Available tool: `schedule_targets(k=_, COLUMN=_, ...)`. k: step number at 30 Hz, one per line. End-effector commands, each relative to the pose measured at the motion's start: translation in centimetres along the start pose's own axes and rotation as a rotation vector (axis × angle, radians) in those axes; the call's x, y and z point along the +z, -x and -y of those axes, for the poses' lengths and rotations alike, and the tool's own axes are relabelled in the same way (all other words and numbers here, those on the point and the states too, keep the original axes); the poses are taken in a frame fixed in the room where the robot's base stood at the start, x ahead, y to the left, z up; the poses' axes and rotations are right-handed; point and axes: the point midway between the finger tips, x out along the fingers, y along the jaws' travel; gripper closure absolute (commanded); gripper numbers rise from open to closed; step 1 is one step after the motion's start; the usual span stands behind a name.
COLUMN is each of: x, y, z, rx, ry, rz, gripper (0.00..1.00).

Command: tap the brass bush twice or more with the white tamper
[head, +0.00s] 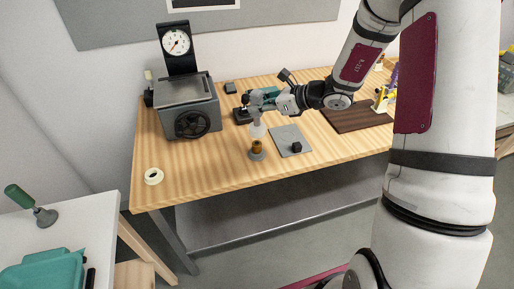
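The brass bush (257,147) stands upright on a small round grey base (257,156) near the front of the wooden bench. The white tamper (258,130) is upright directly above the bush. Its lower end is at or very close to the bush's top; I cannot tell whether they touch. My gripper (256,111) comes in from the right and is shut on the tamper's upper part, which the fingers hide.
The wooden bench (200,172) has a grey box with a handwheel and dial gauge (187,105) at left. A grey plate (283,135) with a small black block (296,147) lies right of the bush. A cream ring (154,176) lies front left. A teal tool (262,96) lies behind.

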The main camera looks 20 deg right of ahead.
Motion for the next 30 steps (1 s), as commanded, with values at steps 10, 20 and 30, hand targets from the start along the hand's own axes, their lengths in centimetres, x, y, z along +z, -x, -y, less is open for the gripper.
schedule_targets(k=10, x=0.1, y=0.0, z=0.0, rx=0.000, ry=0.001, rz=0.002, gripper=1.00)
schedule_targets(k=20, x=1.1, y=0.6, z=0.0, rx=-0.001, ry=0.003, rz=0.003, gripper=1.00)
schedule_targets(k=30, x=3.2, y=1.7, z=0.0, rx=-0.001, ry=0.003, rz=0.003, gripper=1.00)
